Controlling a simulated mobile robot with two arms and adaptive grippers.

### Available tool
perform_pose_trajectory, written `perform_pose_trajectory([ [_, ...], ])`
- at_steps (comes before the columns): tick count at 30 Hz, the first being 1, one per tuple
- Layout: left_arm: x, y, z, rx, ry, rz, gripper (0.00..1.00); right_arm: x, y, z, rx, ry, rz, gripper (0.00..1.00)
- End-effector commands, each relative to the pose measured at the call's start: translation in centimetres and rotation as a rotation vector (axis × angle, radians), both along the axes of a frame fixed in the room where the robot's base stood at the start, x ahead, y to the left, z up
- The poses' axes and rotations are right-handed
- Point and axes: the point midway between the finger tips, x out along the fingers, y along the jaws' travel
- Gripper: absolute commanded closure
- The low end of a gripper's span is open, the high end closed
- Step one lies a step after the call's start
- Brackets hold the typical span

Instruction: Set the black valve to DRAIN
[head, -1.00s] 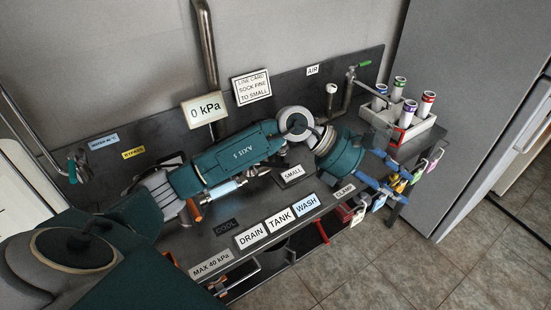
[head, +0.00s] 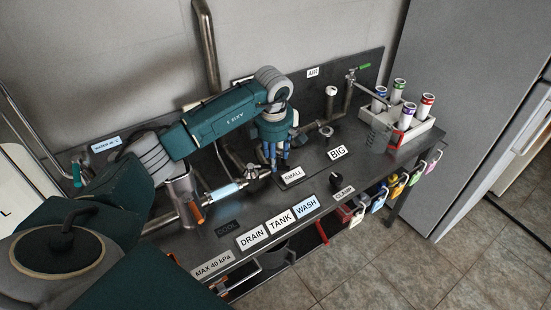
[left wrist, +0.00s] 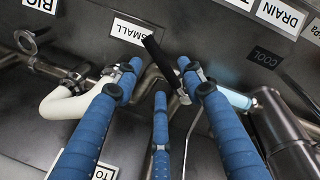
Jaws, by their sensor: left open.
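A black lever handle (left wrist: 165,62), which appears to be the black valve's, stands in the left wrist view beside the SMALL label, on metal piping. In the head view I cannot make it out behind my fingers. The DRAIN label (head: 252,238) is at the front edge, left of TANK (head: 281,224) and WASH (head: 306,207). It also shows in the left wrist view (left wrist: 281,17). My left gripper (head: 277,165) points down near the SMALL label. Its blue fingers (left wrist: 163,78) are open around the black handle's area; contact cannot be told. My right gripper is not in view.
A black knob (head: 336,180) stands by the CLAMP label. A pale blue handle (head: 227,191) and a steel cylinder (head: 183,195) are left of my gripper. A rack (head: 408,131) of capped tubes is at the back right. Coloured padlocks (head: 399,187) hang along the front.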

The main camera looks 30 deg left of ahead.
Motion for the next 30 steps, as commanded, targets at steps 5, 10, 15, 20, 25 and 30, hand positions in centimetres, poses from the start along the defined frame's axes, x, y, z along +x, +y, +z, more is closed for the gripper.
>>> perform_pose_trajectory([
  [5,0.4,0.1,-2.1,-0.002,0.001,0.001,0.60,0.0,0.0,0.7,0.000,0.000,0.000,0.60],
  [10,0.6,0.2,-2.9,0.000,-0.001,0.000,0.60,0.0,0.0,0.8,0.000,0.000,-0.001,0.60],
  [15,0.6,0.2,-3.0,-0.001,-0.003,0.000,0.60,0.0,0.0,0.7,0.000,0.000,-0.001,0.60],
  [20,0.6,0.2,-3.0,-0.001,-0.002,0.000,0.80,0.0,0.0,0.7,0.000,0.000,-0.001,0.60],
  [25,0.6,0.2,-3.0,-0.001,-0.002,0.000,1.00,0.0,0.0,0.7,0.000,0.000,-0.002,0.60],
  [30,0.6,0.2,-3.0,-0.002,-0.002,-0.003,1.00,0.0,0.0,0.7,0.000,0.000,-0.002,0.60],
])
